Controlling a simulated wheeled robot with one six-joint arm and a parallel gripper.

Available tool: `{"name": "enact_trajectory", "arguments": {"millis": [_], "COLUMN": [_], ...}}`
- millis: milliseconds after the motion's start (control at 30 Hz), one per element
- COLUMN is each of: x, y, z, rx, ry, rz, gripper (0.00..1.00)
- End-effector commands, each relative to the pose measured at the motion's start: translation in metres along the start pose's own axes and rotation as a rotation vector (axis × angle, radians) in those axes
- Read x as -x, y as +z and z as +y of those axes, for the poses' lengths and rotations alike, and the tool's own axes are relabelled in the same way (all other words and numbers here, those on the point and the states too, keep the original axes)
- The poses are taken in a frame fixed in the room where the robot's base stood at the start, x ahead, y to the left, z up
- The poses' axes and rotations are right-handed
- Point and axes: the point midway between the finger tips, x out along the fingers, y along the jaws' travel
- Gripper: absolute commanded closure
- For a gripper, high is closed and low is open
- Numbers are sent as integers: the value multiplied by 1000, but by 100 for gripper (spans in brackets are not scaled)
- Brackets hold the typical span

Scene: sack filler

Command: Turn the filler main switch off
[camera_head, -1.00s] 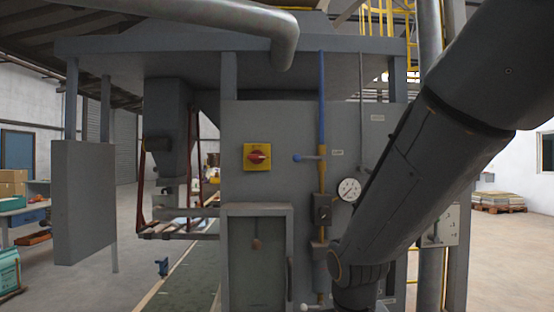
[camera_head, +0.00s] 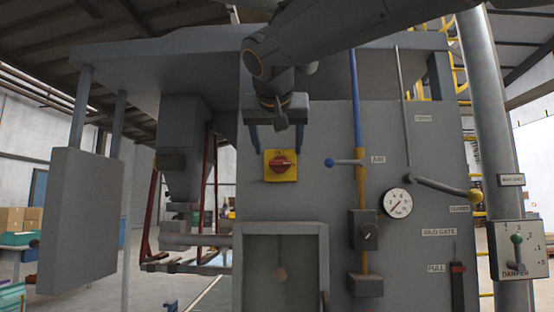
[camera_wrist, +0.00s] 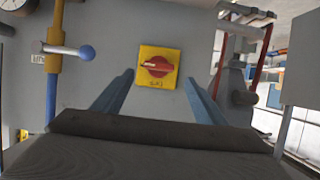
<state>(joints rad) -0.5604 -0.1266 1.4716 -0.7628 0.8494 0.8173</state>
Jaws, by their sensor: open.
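The main switch is a red rotary knob (camera_head: 282,164) on a yellow square plate (camera_head: 281,175), fixed to the grey front panel (camera_head: 330,140) of the filler. The knob's handle lies roughly horizontal. In the wrist view the red knob (camera_wrist: 157,66) sits on its yellow plate (camera_wrist: 158,52), a little above the middle. My gripper (camera_head: 280,150) is just above the switch in the head view, its two blue fingers spread to either side. In the wrist view the fingers of my gripper (camera_wrist: 158,80) are apart with nothing between them. I see no contact with the knob.
Right of the switch are a blue air valve lever (camera_head: 345,162), a pressure gauge (camera_head: 397,203) and a silo gate lever (camera_head: 440,187). A framed window box (camera_head: 322,240) juts out below the switch. A damper box (camera_head: 517,250) stands at far right.

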Motion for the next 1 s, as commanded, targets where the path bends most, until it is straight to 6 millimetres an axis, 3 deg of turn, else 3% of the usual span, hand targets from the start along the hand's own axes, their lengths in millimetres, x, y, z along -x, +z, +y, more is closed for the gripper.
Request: {"name": "enact_trajectory", "arguments": {"millis": [100, 300, 667, 900, 1000], "x": [-21, -44, -49, -49, -49], "y": [0, 0, 1, 1, 1], "z": [3, 2, 0, -1, -4], "rx": [0, 1, 1, 2, 2], "ry": [6, 3, -1, -1, -2], "rz": [-2, -2, -1, -2, -1], "gripper": [34, 34, 34, 72, 76]}}
